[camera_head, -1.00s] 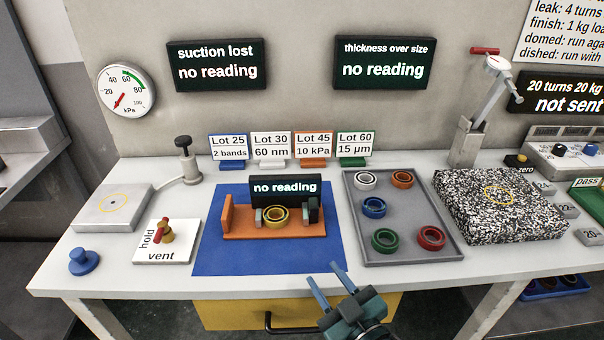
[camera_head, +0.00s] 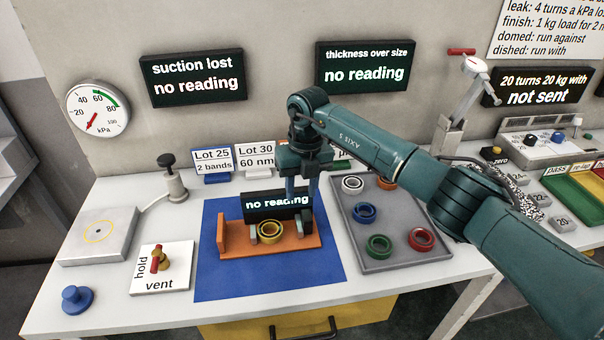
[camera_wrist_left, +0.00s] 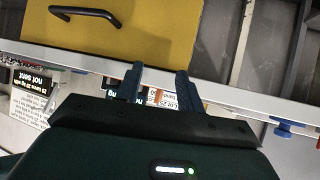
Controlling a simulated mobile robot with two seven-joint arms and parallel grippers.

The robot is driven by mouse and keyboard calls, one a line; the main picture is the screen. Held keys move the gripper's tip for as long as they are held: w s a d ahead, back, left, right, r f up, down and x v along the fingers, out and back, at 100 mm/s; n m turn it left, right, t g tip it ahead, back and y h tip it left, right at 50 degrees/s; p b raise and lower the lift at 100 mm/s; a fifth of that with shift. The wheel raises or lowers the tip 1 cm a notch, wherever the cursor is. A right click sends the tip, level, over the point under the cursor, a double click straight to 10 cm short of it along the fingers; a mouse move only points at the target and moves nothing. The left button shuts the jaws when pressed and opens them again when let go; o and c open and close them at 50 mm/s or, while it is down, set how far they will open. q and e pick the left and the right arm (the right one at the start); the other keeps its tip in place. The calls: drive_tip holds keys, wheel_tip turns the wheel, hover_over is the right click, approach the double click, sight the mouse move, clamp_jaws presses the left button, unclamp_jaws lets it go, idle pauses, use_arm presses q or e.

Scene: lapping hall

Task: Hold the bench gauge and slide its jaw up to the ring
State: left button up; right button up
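The bench gauge (camera_head: 285,249) is an orange base on a blue mat, with an upright orange block at its left end and a black "no reading" display behind. A yellow ring (camera_head: 270,231) lies on it, with a grey post at its left. The gauge's dark jaw (camera_head: 304,223) is right of the ring, with a small gap visible. My right gripper (camera_head: 302,202) points down above the jaw, fingers apart, overlapping the display's right end; contact cannot be told. My left gripper (camera_wrist_left: 158,78) is open and empty in the left wrist view, and outside the head view.
A grey tray (camera_head: 388,257) with several coloured rings stands right of the mat (camera_head: 235,283). The hold/vent valve plate (camera_head: 176,281) and a blue knob (camera_head: 76,298) are at left. Lot cards stand behind the gauge, partly hidden by my right arm. A yellow drawer (camera_wrist_left: 130,30) is below the bench.

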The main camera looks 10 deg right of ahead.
use_arm(q)
drive_tip(key=m+t+h, duration=0.2)
drive_tip(key=m+t, duration=0.3)
drive_tip(key=m, duration=2.3)
approach(219, 242)
drive_tip(key=d, duration=0.4)
drive_tip(key=shift+s+d+r, duration=0.25)
drive_tip(key=shift+d, duration=0.15)
drive_tip(key=w+a+r+m+t+y, duration=0.1)
drive_tip(key=w+r+m+t+y, duration=0.1)
drive_tip(key=w+r+m+y, duration=0.4)
drive_tip(key=shift+n+h, duration=0.3)
drive_tip(key=shift+n, duration=0.2)
drive_tip(key=f, duration=0.5)
drive_tip(key=w+f, duration=0.1)
drive_tip(key=f, duration=0.2)
drive_tip(key=shift+a, duration=0.3)
drive_tip(key=w, duration=0.6)
drive_tip(key=shift+w+f, duration=0.2)
drive_tip(key=shift+w, duration=0.55)
drive_tip(key=shift+c, duration=0.4)
